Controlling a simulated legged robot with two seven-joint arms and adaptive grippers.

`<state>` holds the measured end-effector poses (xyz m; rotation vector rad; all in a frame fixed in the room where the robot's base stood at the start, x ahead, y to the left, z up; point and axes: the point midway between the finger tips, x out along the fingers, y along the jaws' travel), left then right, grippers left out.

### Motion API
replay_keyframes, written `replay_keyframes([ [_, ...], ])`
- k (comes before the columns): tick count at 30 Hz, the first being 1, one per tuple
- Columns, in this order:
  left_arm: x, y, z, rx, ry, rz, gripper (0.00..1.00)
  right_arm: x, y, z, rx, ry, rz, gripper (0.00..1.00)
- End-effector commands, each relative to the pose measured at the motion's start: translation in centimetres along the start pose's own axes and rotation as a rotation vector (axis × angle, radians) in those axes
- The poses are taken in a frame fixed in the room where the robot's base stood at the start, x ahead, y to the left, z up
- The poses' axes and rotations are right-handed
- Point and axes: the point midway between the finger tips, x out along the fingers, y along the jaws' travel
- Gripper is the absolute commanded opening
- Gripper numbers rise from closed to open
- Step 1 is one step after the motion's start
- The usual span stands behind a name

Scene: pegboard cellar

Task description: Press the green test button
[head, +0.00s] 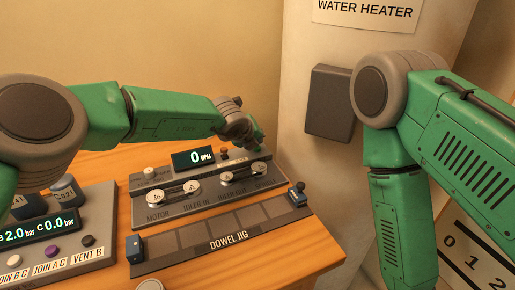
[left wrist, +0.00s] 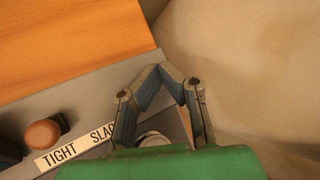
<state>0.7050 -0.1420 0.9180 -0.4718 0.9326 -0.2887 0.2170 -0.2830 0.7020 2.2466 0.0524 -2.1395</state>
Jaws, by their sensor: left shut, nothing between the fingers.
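No green button shows plainly in either view. The grey machine panel (head: 206,200) has a display reading 0 RPM (head: 194,158) and pulleys labelled motor and idler. My left gripper (head: 257,143) is over the panel's far right corner and hides part of it. In the left wrist view, my left gripper (left wrist: 158,72) is shut and empty, its fingertips together above the panel's edge. A round, pale-rimmed part (left wrist: 152,139) shows partly between the fingers, and I cannot tell what it is. My right gripper is out of view.
A brown-knobbed lever (left wrist: 43,133) stands beside the label "TIGHT SLACK" (left wrist: 75,146), partly covered. The dowel jig (head: 228,234) lies in front of the panel. A gauge box (head: 60,245) is at the left. A dark wall box (head: 331,103) is at the right.

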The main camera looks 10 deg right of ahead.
Motion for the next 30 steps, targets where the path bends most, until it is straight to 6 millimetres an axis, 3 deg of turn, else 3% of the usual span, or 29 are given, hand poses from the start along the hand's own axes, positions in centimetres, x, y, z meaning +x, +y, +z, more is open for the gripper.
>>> replay_keyframes([
  [30, 0.63, 0.38, -0.45, 0.001, 0.0, 0.001, 0.0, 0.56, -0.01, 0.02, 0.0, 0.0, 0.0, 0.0],
])
